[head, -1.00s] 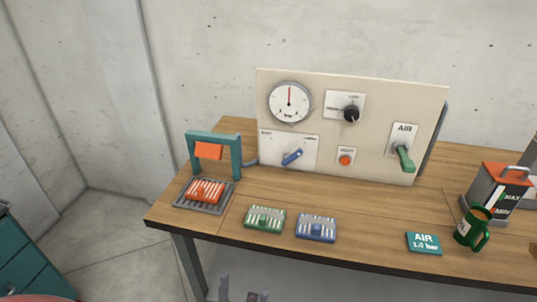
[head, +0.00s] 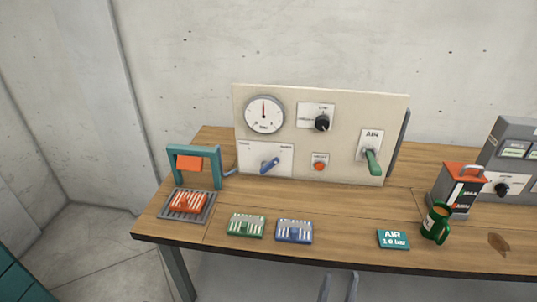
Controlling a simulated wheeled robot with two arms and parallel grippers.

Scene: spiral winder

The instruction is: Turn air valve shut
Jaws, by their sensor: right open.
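The air valve is a green lever (head: 373,162) under the word AIR, on a white plate at the right side of the cream panel (head: 350,110). The lever points down and slightly right, out from the panel. A round gauge (head: 264,115) sits at the panel's upper left, its needle pointing about straight up. My right gripper (head: 338,284) is at the bottom edge, below the table's front edge. Its two fingers are apart with nothing between them, well away from the lever. My left gripper is not in view.
A green mug (head: 436,223) and a grey-red canister (head: 457,188) stand right. A teal frame (head: 216,165) stands left.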

